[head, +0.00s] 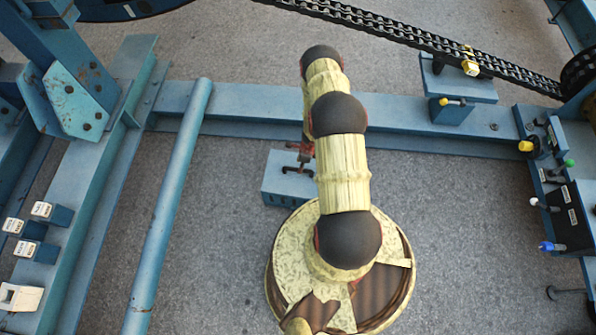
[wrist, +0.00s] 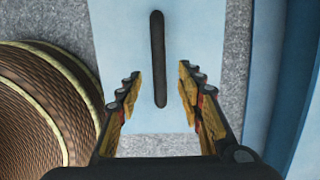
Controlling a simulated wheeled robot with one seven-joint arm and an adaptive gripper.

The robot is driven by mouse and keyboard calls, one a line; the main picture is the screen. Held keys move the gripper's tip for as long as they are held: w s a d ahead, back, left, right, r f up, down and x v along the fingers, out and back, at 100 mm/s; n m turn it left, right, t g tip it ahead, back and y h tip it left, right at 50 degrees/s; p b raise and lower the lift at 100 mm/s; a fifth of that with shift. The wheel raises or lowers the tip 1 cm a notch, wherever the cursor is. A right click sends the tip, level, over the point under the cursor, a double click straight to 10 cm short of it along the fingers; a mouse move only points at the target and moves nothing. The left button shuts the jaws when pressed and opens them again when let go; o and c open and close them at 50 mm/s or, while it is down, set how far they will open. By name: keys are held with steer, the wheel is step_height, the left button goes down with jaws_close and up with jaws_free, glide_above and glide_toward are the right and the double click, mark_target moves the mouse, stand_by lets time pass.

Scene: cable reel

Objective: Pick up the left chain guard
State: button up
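A light blue box-like piece (head: 285,187), which I take to be the left chain guard, lies on the floor in front of the cross beam in the head view. My arm hides its right part. In the wrist view its flat pale blue face (wrist: 120,35) fills the middle, with a long dark bar or handle (wrist: 158,60) running up and down on it. My gripper (wrist: 160,76) is open, its yellow-padded fingers on either side of the bar's lower part, with clear gaps and no visible contact. In the head view my gripper (head: 297,160) is partly hidden behind the arm, over the piece.
A blue cross beam (head: 240,105) runs behind the piece; a blue rail (head: 170,205) slants down at left. A black chain (head: 400,38) crosses the top right, near another blue block (head: 458,82). Knobs and levers (head: 550,205) stand at right. Grey floor is clear between.

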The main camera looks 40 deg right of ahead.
mark_target(298, 180)
steer(key=f+b, duration=0.1)
steer(key=f, duration=0.1)
steer(key=f+b, duration=0.1)
steer(key=f, duration=0.1)
steer(key=w+a+f+b, duration=0.1)
steer(key=f, duration=0.1)
steer(key=shift+f, duration=0.25)
steer(key=shift+c, duration=0.7)
steer(key=c, duration=0.8)
steer(key=shift+w+r, duration=0.1)
jaws_close()
